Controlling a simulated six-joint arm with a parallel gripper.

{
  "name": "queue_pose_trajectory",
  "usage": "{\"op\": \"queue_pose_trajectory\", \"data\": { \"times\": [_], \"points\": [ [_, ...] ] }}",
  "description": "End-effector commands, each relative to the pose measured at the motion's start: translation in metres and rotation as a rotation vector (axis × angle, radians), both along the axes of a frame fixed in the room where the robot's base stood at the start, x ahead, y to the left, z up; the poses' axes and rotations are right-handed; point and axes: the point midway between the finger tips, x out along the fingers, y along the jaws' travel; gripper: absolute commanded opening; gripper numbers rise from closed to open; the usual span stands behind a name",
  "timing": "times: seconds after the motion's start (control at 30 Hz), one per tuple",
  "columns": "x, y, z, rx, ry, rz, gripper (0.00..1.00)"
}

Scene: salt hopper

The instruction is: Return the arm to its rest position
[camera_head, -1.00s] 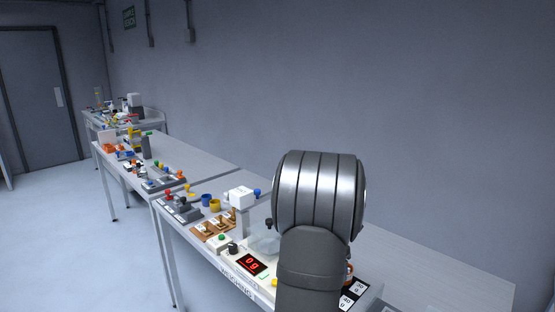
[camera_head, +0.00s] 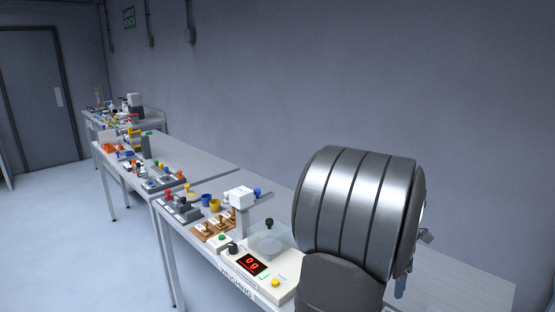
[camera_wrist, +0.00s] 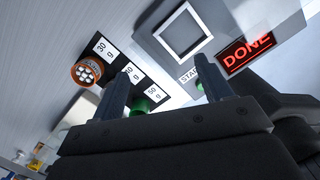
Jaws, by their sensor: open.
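My arm fills the right of the head view, with its large grey joint raised over the bench. Part of my gripper (camera_head: 412,262) shows at the joint's right edge, mostly hidden behind it. In the wrist view my gripper (camera_wrist: 163,74) has its two dark fingers spread apart with nothing held between them. Beyond the fingers are a black strip labelled 30, 40 and 50 g (camera_wrist: 128,70), an orange-rimmed cap with several white dots (camera_wrist: 87,72), and a green object (camera_wrist: 141,104).
The bench (camera_head: 480,290) holds a scale (camera_head: 277,287) reading 0 g, a white hopper-like box (camera_head: 240,192), and blue and yellow cups (camera_head: 214,205). A red display reading DONE (camera_wrist: 246,50) stands beside a grey square-framed device (camera_wrist: 182,35). More benches run back left; the floor is clear.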

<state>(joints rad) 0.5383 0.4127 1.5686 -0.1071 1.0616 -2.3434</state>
Motion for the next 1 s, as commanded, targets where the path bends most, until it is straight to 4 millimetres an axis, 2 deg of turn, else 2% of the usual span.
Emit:
{"op": "queue_pose_trajectory", "data": {
  "times": [0.23,0.5,0.73,0.8,1.0],
  "points": [
    [-0.040,-0.027,0.003,0.019,0.007,-0.094,0.72],
    [-0.037,-0.025,-0.055,0.018,0.007,-0.086,0.72],
    [-0.037,-0.025,-0.098,0.016,0.005,-0.088,0.72],
    [-0.036,-0.024,-0.080,0.014,0.000,-0.086,0.72],
    [-0.037,-0.021,-0.063,0.015,0.002,-0.086,0.72]
  ]
}}
